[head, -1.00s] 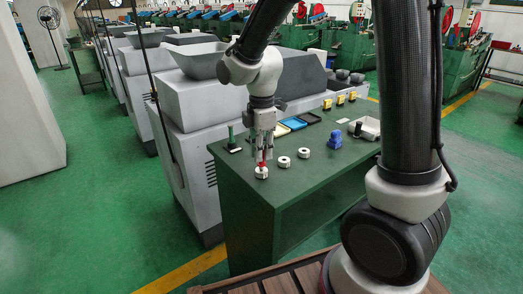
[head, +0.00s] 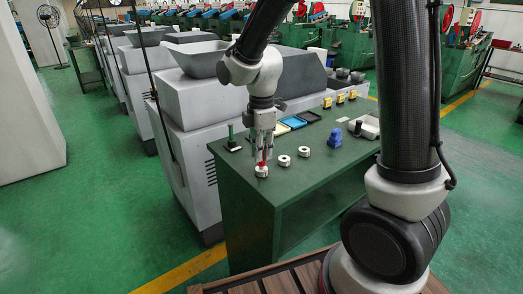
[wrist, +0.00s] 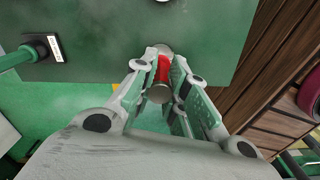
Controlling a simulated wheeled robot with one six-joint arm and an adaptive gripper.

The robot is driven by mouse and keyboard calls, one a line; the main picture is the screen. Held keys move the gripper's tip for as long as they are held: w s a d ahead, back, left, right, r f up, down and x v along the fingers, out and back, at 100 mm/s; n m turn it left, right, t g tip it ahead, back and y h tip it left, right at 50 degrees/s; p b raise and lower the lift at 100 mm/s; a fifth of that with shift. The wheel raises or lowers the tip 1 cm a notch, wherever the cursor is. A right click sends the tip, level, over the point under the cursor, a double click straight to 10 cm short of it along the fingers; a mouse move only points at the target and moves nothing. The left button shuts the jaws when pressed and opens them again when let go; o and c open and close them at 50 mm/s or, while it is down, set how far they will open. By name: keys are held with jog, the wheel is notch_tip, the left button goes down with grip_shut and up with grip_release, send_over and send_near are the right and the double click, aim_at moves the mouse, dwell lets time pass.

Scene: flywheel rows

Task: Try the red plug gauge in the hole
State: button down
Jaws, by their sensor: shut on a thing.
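My gripper (wrist: 160,80) is shut on the red plug gauge (wrist: 163,70), gripping it by its red middle, with a grey metal end (wrist: 159,94) showing between the fingers. In the head view my gripper (head: 263,150) points down at the table's near left corner. The red of the gauge (head: 262,163) shows just below the fingertips, directly over a pale round ring piece (head: 261,172). The gauge's lower end is hidden, so I cannot tell whether it is in the ring's hole or only above it.
Two more pale rings (head: 284,160) (head: 304,152) stand to the right on the green table (head: 300,182). A blue part (head: 335,139) is beyond them. A dark green upright piece (head: 231,138) stands at left, with trays (head: 294,122) behind. Grey machines (head: 190,110) flank the table's left.

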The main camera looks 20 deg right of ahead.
jog(key=shift+r, duration=0.1)
dwell(0.3)
jog(key=shift+r, duration=1.4)
jog(key=shift+d, duration=0.1)
